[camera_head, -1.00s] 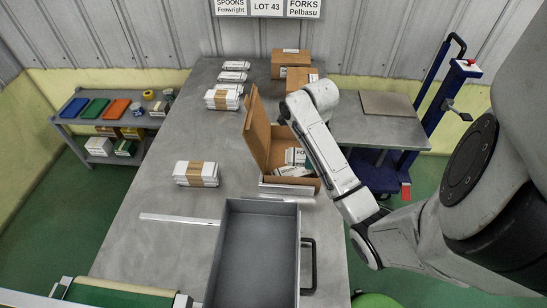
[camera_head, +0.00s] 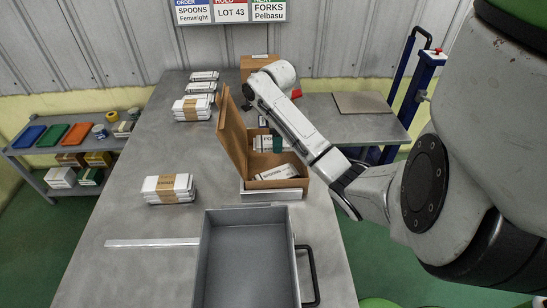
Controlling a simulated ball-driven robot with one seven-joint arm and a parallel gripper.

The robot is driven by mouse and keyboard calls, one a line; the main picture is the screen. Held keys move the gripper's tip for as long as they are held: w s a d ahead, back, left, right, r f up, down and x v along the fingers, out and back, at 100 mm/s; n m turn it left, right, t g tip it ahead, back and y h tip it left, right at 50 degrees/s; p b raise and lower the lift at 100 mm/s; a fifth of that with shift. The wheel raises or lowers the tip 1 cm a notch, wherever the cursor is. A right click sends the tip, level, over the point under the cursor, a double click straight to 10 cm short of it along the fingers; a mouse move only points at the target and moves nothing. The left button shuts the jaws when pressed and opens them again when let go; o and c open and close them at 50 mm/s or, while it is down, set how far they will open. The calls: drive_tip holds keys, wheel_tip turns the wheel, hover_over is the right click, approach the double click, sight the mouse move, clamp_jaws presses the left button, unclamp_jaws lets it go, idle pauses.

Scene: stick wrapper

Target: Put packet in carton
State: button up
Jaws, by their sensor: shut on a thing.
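The open brown carton (camera_head: 232,132) stands mid-table with its tall flap raised on the left. Inside, one white packet (camera_head: 276,173) lies slantwise near the front. Another white packet with printed letters (camera_head: 262,143) shows at the back, partly covered by my arm. My arm reaches over the carton from the right. A dark green piece that looks like part of my gripper (camera_head: 278,143) shows below the forearm, over the back of the carton. The gripper is shut on a packet, but the forearm hides most of the grip.
A grey metal tray (camera_head: 204,270) with a black handle stands in front of the carton. Banded white packet stacks (camera_head: 168,188) lie to the left. Another brown box (camera_head: 256,62) is at the back. A flat metal strip (camera_head: 150,243) lies on the table's left.

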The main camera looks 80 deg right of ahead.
drive_tip(key=b, duration=0.2)
hover_over(274, 155)
drive_tip(key=a, duration=0.1)
drive_tip(key=f, duration=0.4)
drive_tip(key=shift+s+a+f, duration=0.15)
drive_tip(key=shift+s+f, duration=0.05)
drive_tip(key=shift+w+d+f, duration=0.25)
drive_tip(key=shift+d+f, duration=0.25)
drive_tip(key=shift+f, duration=1.75)
drive_tip(key=shift+f, duration=0.1)
drive_tip(key=o, duration=1)
drive_tip(key=shift+o, duration=0.2)
wheel_tip(274, 155, up, 12)
drive_tip(key=p, duration=0.2)
